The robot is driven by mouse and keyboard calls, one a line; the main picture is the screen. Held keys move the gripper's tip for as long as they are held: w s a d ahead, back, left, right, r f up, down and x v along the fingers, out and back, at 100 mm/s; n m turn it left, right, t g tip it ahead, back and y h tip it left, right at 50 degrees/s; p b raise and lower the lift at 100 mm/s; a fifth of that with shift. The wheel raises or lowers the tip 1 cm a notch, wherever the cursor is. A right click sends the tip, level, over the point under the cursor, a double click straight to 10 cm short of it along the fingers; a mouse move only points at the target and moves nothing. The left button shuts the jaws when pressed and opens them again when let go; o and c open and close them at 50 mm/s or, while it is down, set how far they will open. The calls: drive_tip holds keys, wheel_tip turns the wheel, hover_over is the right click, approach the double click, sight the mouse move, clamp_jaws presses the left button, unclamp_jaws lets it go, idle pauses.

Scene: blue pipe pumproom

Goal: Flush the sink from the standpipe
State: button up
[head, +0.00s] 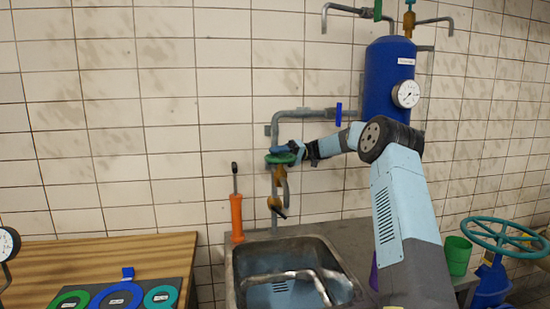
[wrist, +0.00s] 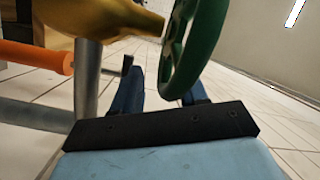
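The standpipe is a grey pipe (head: 300,114) on the tiled wall that bends down to a brass tap (head: 280,176) with a green handwheel (head: 280,158). Its spout hangs above the back of the steel sink (head: 247,245). My gripper (head: 285,152) is at the green handwheel. The fingers are apart, with a gap to the left one. Whether the right finger touches the rim is unclear. The brass tap body (wrist: 105,15) is at upper left.
An orange hand pump (head: 237,218) stands left of the sink. A blue tank (head: 388,82) with a gauge (head: 405,94) is on the wall. A blue lever (head: 338,114) sits on the grey pipe. At right are a green cup (head: 457,255) and a large teal wheel (head: 505,236).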

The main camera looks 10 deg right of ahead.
drive_tip(key=shift+d+r, duration=0.1)
drive_tip(key=shift+d, duration=0.05)
drive_tip(key=v, duration=0.7)
idle(0.4)
drive_tip(key=shift+w+d, duration=0.1)
drive_tip(key=shift+d, duration=0.05)
